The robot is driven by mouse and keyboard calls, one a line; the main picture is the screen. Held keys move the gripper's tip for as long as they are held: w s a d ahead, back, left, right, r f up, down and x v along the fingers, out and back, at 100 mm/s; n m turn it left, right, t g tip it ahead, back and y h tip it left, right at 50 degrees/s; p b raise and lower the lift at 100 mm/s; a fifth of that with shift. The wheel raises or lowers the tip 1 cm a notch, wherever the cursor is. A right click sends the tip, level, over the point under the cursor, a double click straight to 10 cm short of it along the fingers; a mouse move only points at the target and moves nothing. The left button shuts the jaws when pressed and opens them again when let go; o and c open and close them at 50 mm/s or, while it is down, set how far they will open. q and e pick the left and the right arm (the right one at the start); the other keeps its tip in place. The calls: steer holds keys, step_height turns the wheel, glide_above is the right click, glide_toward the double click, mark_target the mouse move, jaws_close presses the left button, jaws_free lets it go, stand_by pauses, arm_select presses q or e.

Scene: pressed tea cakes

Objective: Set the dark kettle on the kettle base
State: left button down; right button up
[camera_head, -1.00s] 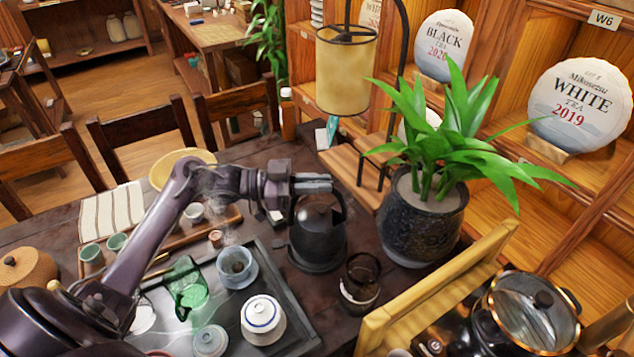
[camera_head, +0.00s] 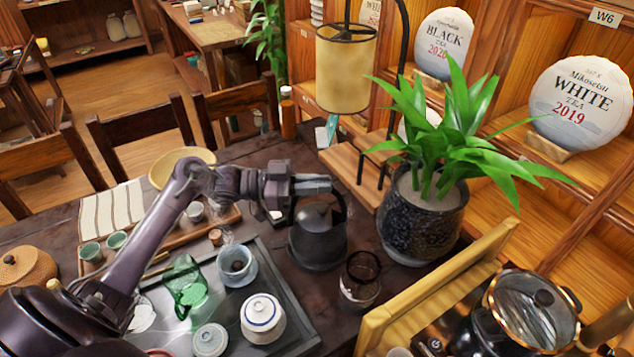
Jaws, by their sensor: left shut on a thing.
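The dark kettle (camera_head: 316,243) stands upright near the middle of the dark table, between the tea tray and the potted plant. My left gripper (camera_head: 322,184) is at the top of the kettle and is shut on its arched handle. The gripper's fingers hide part of the handle. I cannot make out a separate kettle base clearly; the kettle's body hides what is directly under it. My right gripper is not in view.
The potted plant (camera_head: 420,225) is close behind on the right. The tea tray (camera_head: 292,305) holds a white lidded pot (camera_head: 262,320) and a green glass pitcher (camera_head: 186,288). A lamp (camera_head: 345,75) stands behind.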

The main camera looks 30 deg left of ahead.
arm_select(q)
steer(key=shift+f, duration=0.1)
steer(key=c, duration=1.7)
jaws_free()
steer(key=shift+s+f, duration=0.1)
steer(key=shift+f, duration=0.1)
steer(key=shift+v, duration=2.65)
steer(key=b+v, duration=0.1)
steer(key=v, duration=0.4)
steer(key=shift+s+a+r, duration=0.15)
steer(key=shift+a, duration=0.15)
steer(key=shift+r, duration=0.1)
